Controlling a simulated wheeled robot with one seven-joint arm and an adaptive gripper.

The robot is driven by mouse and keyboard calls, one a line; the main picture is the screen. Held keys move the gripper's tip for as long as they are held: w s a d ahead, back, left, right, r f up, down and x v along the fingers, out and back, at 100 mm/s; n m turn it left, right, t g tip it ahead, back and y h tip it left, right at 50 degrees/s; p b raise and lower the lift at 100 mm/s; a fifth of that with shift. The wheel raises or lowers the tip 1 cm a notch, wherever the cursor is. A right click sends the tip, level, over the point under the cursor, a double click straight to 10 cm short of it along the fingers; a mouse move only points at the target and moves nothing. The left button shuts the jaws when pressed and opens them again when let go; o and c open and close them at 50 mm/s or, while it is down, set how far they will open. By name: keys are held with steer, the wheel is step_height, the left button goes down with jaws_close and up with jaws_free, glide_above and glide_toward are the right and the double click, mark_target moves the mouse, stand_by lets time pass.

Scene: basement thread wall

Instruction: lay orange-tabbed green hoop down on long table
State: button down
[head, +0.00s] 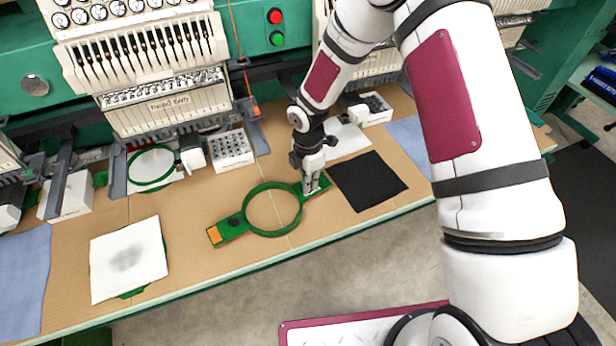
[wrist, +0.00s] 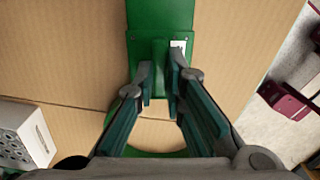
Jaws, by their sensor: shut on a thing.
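The orange-tabbed green hoop (head: 228,229) is a green ring with an arm on each side and an orange tab at its left end. In the head view it is over the tan long table (head: 190,275), ring empty. I cannot tell whether it touches the table top or is just above it. My gripper (head: 312,187) points down and is shut on the hoop's right arm. In the wrist view the fingers of my gripper (wrist: 160,80) close on a raised green block of the hoop (wrist: 160,15), and part of the ring is hidden behind the gripper.
A black cloth square (head: 367,181) lies just right of the hoop. A white cloth square on a green frame (head: 128,258) lies to the left. A white perforated block (head: 231,149) stands behind, near the embroidery machine heads (head: 150,70). Bare table lies in front of the hoop.

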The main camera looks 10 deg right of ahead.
steer(key=shift+f, duration=0.25)
stand_by(0.4)
steer(key=c, duration=1.6)
jaws_free()
